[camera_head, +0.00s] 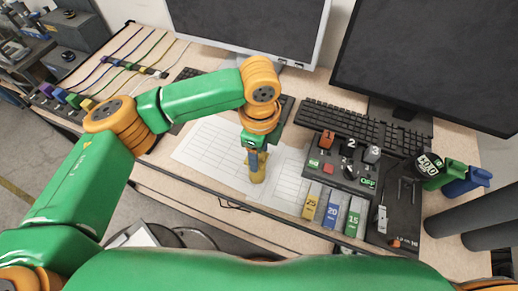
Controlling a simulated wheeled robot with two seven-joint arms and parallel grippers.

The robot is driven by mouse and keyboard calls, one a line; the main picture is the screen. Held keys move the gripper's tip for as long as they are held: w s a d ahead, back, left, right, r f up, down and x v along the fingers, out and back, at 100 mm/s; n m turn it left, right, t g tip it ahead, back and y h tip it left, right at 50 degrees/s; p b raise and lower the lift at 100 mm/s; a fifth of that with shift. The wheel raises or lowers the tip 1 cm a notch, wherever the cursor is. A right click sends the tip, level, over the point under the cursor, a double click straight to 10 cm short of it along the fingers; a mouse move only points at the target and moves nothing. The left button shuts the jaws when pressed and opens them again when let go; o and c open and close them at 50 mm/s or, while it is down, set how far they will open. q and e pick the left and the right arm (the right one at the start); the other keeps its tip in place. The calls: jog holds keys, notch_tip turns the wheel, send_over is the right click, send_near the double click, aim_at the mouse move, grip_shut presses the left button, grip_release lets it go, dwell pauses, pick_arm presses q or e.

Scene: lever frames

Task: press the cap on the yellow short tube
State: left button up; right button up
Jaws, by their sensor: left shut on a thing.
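My left gripper (255,151) points down over the paper sheets at the middle of the desk. It is shut on a yellow piece, which I take to be the yellow short tube (258,173). The tube stands roughly upright below the fingers, over the paper. The fingers and wrist hide its upper part. I cannot make out a separate cap, nor whether the tube's lower end touches the paper. My right gripper is not in view.
A black control box (345,165) with numbered levers stands to the right, with yellow, blue and green labelled blocks (332,212) before it. A keyboard (360,130) and two monitors (248,25) lie behind. Coloured cables (120,65) run at the left.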

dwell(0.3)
pick_arm(q)
jog(key=o, duration=1.5)
jog(key=shift+r+p, duration=1.1)
jog(key=shift+r, duration=2.4)
grip_shut()
